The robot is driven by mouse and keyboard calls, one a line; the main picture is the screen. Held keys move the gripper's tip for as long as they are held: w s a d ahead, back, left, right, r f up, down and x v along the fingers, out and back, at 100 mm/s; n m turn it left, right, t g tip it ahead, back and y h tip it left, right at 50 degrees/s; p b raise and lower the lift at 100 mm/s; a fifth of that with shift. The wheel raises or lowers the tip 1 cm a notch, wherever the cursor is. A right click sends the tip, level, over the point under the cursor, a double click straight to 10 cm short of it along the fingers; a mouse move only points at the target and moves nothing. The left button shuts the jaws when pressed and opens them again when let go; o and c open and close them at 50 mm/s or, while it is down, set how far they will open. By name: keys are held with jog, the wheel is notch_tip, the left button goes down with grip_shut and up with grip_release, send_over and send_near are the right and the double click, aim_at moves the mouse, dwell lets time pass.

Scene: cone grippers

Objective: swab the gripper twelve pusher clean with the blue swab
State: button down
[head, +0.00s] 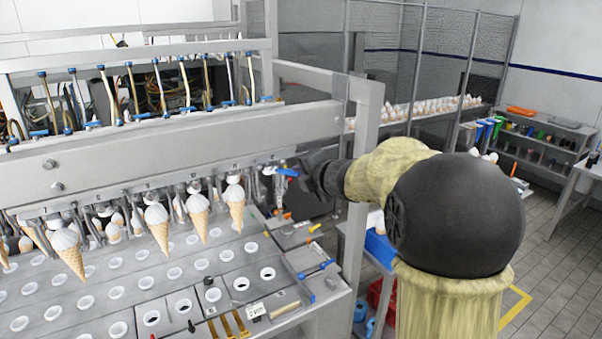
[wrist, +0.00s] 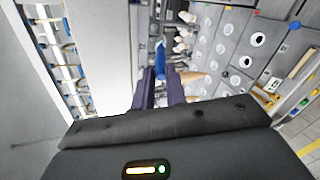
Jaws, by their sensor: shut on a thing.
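My gripper (head: 306,172) is at the right end of the long grey beam and is shut on the blue swab (head: 287,172). In the wrist view the swab (wrist: 160,58) sticks out forward from between the dark fingers of my gripper (wrist: 160,78). The swab's tip is close to the metal parts (head: 265,185) hanging under the beam's right end. I cannot tell whether it touches them. The number labels are too small to read, so I cannot single out the gripper twelve pusher.
Several ice cream cones (head: 198,217) hang under the beam (head: 170,145) to the left. Below is a grey plate (head: 120,270) with rows of white-ringed holes. A frame post (head: 364,150) stands close beside my arm. A shelf (head: 540,140) stands at the far right.

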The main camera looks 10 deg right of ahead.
jog(key=shift+a, duration=0.1)
jog(key=shift+s+a+b, duration=0.2)
jog(key=shift+a+b, duration=0.1)
jog(key=shift+a, duration=0.35)
jog(key=shift+d, duration=0.1)
jog(key=shift+w+d, duration=0.25)
jog(key=shift+d, duration=0.45)
jog(key=shift+a, duration=0.15)
jog(key=shift+s+a, duration=0.2)
jog(key=shift+a, duration=0.45)
jog(key=shift+d, duration=0.1)
